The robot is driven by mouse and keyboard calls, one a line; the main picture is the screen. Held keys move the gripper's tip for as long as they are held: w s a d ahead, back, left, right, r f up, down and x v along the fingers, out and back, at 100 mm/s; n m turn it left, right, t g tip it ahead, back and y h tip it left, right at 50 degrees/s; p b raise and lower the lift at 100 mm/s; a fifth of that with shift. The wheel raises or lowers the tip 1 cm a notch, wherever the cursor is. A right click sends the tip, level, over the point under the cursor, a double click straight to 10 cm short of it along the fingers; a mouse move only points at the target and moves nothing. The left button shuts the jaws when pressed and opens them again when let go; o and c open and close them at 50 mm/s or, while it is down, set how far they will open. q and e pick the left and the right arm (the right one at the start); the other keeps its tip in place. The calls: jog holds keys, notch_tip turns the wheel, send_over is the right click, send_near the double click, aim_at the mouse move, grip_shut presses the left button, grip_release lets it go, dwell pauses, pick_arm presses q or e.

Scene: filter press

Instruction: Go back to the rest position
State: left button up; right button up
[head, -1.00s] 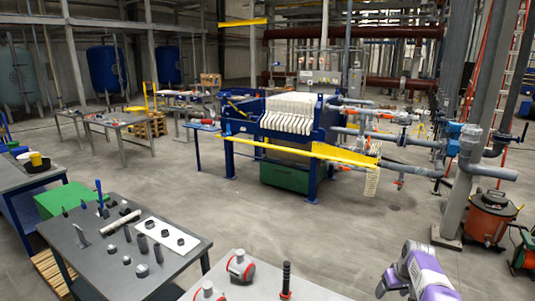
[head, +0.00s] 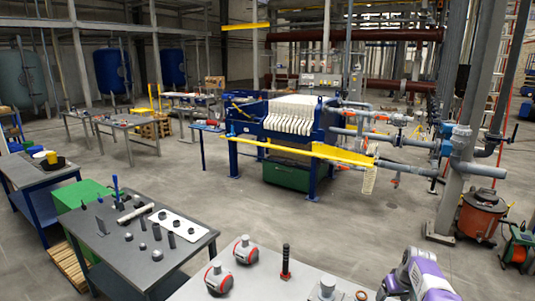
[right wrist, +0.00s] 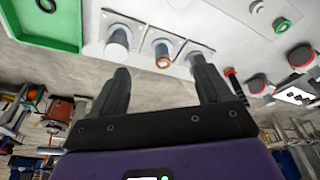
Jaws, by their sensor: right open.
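My right gripper (right wrist: 158,78) is open in the right wrist view, its two dark fingers apart with nothing between them. Its purple body also shows in the head view (head: 418,275) at the lower right, over the right end of the near light table (head: 270,284). In the wrist view the fingers are near a row of fittings on this table: a pale round one (right wrist: 118,42) and one with a copper-coloured ring (right wrist: 162,56). The fingers seem apart from them. My left gripper is in neither view.
Red-ringed grey parts (head: 245,250) and an upright black handle (head: 285,262) stand on the near table. A dark table (head: 118,264) with several small parts is at the left. The filter press (head: 290,117) stands beyond open floor. A green tray (right wrist: 45,42) shows in the wrist view.

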jog(key=a+f, duration=0.5)
jog(key=f, duration=0.5)
jog(key=s+a+f+m+g+y, duration=0.2)
jog(key=s+a+f, duration=1.1)
jog(key=s+f, duration=0.1)
jog(key=s+a+m+y, duration=0.1)
jog(key=s+a, duration=0.5)
jog(key=s, duration=0.4)
jog(key=s+a+y, duration=0.1)
jog(key=s+a, duration=0.5)
jog(key=s, duration=0.5)
pick_arm(q)
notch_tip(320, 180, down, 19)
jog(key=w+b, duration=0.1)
jog(key=b, duration=1.8)
pick_arm(e)
notch_tip(320, 180, down, 20)
jog(key=w, duration=0.1)
jog(key=shift+g, duration=0.3)
